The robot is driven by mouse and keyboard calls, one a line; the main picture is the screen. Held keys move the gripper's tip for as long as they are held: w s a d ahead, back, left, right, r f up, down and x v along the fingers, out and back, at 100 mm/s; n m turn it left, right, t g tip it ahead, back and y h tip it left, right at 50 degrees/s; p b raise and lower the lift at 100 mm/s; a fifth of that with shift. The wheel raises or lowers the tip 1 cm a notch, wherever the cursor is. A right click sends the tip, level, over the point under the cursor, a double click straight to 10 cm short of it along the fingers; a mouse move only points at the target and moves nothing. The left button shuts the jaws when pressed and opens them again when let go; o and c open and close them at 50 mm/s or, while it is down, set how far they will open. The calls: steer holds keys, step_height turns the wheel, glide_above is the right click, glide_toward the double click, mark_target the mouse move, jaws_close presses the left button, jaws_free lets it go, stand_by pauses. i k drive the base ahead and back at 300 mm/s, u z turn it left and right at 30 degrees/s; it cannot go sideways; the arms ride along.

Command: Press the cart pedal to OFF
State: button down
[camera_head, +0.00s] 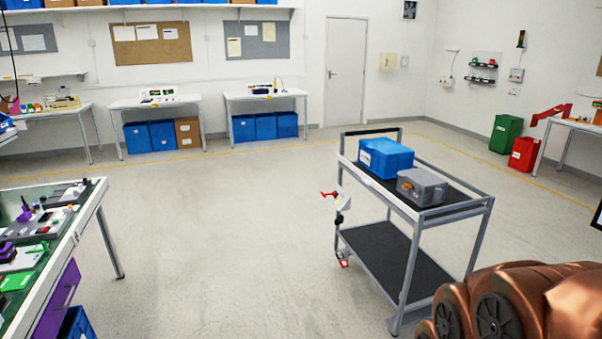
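A grey metal cart (424,219) with two dark shelves stands on the floor right of centre. Higher on the same side, a pale box with a red lever (329,195) sticks out to the left. My gripper is not in view, and nothing is seen touching the pedal.
A blue box (386,157) and a grey case (421,187) sit on the cart's top. A bench (98,211) with devices stands at the left. The floor between bench and cart is clear. Copper-brown rounded parts of my arm cover the lower right corner.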

mark_target(340, 257)
steer(key=i, duration=3.65)
steer(key=u, duration=1.5)
